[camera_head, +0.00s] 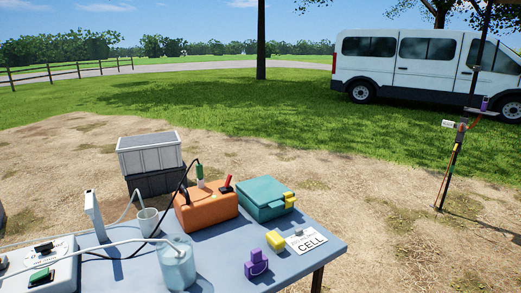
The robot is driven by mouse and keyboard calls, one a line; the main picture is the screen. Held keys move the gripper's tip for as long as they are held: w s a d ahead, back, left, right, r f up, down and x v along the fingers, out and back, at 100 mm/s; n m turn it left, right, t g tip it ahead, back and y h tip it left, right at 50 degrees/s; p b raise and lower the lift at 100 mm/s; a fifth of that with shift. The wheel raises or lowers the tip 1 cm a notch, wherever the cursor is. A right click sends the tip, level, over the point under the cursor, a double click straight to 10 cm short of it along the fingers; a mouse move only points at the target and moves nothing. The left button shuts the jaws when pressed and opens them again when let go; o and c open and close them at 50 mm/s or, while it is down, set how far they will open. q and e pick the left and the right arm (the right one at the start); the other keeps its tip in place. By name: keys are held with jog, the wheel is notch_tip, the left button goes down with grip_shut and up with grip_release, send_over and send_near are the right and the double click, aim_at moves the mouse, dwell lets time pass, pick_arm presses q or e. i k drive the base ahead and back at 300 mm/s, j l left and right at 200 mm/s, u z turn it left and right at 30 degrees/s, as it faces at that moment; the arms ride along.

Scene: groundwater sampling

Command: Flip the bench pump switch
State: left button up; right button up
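A white box (62,259) with a printed label stands at the table's lower left, partly cut off by the picture edge. It carries a green switch-like part (40,277) and a black part (43,247). An orange box (207,209) stands at the table's back, with a red lever-like part (227,184) and a green-and-white plug (199,174) on top. I cannot tell for sure which of these is the bench pump switch, or its position. Neither of my grippers is in view.
The grey table (210,272) also holds a clear jar (176,265), a white cup (148,221), a teal case (265,197), a yellow block (275,240), a purple piece (256,265) and a "CELL" card (308,242). Tubing and a black cable cross the left side. A pole (453,160) stands right.

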aim_at(35, 277)
jog(key=u, duration=1.55)
